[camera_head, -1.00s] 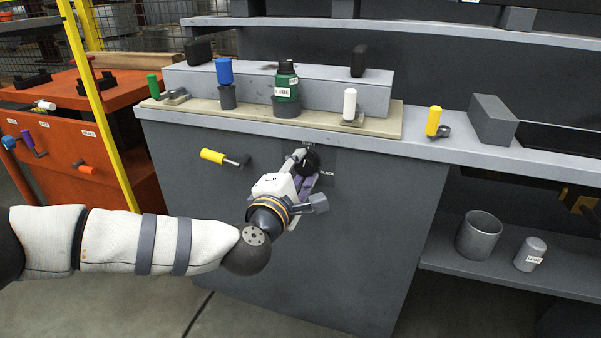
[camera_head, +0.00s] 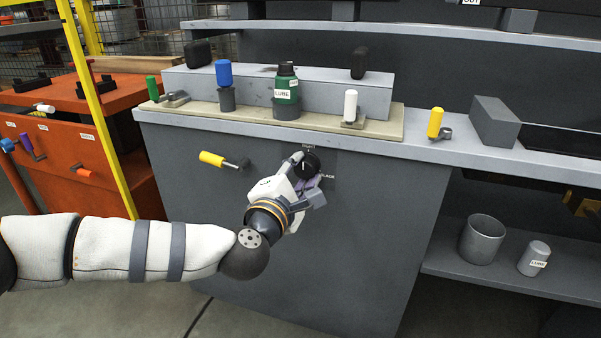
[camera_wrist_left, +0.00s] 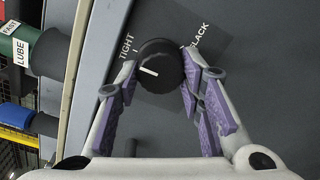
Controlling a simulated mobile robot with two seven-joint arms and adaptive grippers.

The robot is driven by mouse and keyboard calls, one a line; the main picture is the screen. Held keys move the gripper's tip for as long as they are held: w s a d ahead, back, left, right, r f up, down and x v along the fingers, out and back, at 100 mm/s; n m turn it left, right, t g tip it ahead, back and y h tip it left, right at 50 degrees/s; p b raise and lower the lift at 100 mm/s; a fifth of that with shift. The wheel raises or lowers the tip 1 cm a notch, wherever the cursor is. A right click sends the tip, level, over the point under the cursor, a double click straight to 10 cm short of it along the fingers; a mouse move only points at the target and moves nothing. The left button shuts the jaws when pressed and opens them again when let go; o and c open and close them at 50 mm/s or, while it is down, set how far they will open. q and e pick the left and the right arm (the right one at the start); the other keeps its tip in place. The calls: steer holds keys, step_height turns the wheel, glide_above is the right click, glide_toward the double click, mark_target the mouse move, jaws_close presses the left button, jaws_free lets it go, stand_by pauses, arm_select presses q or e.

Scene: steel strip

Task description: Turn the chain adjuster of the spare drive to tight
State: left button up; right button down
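The chain adjuster is a round black knob (camera_head: 308,165) on the grey cabinet front, and it also shows in the left wrist view (camera_wrist_left: 161,67). A TIGHT label stands above it and a second label, partly covered, to its right. Its white pointer line points roughly up the cabinet in the head view, close to the TIGHT side. My left gripper (camera_head: 307,170), seen also in the left wrist view (camera_wrist_left: 160,80), is open, with one purple-padded finger on each side of the knob. Whether the fingers touch it is unclear. My right gripper is not in view.
A yellow-handled lever (camera_head: 223,161) sticks out of the cabinet left of the knob. Above, the bench top carries a green lube bottle (camera_head: 286,90), a blue-topped handle (camera_head: 224,80), a white handle (camera_head: 351,106) and a yellow handle (camera_head: 436,123). The cabinet front below is clear.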

arm_select(q)
steer(key=o, duration=0.4)
steer(key=shift+d, duration=0.1)
steer(key=v, duration=1.2)
